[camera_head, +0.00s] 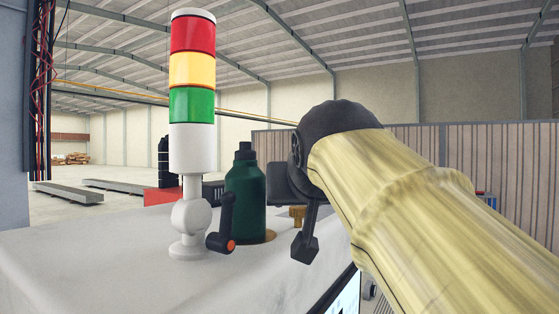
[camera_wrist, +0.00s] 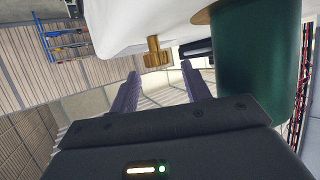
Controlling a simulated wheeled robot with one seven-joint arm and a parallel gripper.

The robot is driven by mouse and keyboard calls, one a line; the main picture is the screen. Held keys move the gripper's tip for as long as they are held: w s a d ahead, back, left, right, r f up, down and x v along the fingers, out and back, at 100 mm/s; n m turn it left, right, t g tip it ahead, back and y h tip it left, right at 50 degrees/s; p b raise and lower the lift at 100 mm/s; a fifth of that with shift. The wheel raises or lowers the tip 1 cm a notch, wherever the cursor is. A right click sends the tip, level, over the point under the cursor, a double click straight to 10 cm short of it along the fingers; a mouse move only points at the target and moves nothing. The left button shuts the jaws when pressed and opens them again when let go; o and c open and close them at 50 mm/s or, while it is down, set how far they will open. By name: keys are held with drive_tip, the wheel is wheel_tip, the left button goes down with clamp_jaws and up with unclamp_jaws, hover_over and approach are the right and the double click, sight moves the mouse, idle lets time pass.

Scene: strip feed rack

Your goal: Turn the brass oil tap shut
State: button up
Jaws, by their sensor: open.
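The brass oil tap (camera_head: 297,213) shows as a small gold piece just right of the dark green bottle (camera_head: 245,200), partly hidden by dark parts at my arm's end. In the wrist view the tap (camera_wrist: 157,54) sticks out from the white surface, ahead of my gripper (camera_wrist: 160,75). My gripper's two purple-grey fingers are spread apart with nothing between them. The tap lies just beyond the fingertips, roughly in line with the gap, and appears apart from both fingers. The tap's exact handle angle is hard to tell.
The green bottle (camera_wrist: 257,60) stands close to the right finger in the wrist view. On the white top (camera_head: 100,245) stand a red, yellow and green signal tower (camera_head: 192,80) and a black lever with an orange end (camera_head: 223,225), left of the bottle.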

wheel_tip(320, 180, up, 9)
drive_tip(key=p, duration=0.1)
drive_tip(key=shift+p, duration=0.35)
idle(0.3)
